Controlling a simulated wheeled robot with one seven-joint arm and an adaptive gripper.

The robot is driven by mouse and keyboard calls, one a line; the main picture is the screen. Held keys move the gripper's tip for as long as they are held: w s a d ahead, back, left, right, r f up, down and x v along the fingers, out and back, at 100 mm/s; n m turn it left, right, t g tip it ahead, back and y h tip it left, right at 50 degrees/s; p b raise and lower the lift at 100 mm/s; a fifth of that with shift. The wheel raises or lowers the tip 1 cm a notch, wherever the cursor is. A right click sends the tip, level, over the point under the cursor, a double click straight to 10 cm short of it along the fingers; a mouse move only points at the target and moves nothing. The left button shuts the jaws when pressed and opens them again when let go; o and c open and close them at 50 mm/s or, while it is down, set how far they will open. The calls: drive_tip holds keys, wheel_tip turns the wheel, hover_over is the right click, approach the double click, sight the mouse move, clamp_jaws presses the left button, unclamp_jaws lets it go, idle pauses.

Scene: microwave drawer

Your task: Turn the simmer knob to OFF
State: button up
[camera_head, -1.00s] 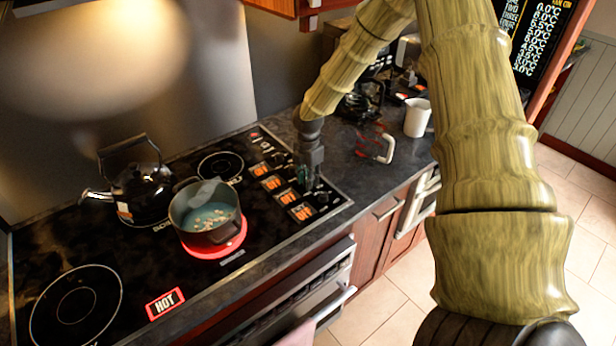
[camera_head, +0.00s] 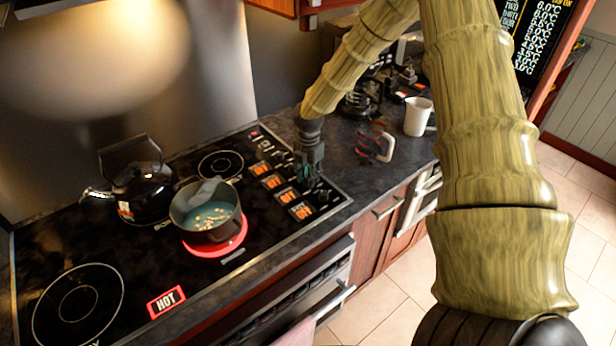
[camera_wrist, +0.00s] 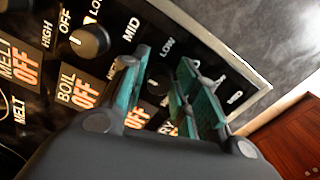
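My gripper (camera_head: 309,182) points down over the control panel at the right end of the black cooktop (camera_head: 140,270). In the wrist view its teal fingers (camera_wrist: 170,92) stand apart on either side of a dark round knob (camera_wrist: 158,82). Whether the pads touch the knob is not clear. The word naming this knob is hidden by the fingers, so I cannot read "simmer". In the head view the row of lit displays (camera_head: 287,196) beside the knobs looks orange.
Another knob (camera_wrist: 90,41) lies just left of my fingers. A pot (camera_head: 205,208) stands on a glowing red burner, with a black kettle (camera_head: 138,185) behind it. A HOT sign (camera_head: 166,302) lights the front edge. A white mug (camera_head: 417,117) stands on the counter to the right.

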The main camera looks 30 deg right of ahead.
sight(308, 177)
drive_tip(key=shift+o, duration=1)
drive_tip(key=shift+f, duration=0.1)
drive_tip(key=shift+a, duration=0.1)
wheel_tip(308, 177, up, 12)
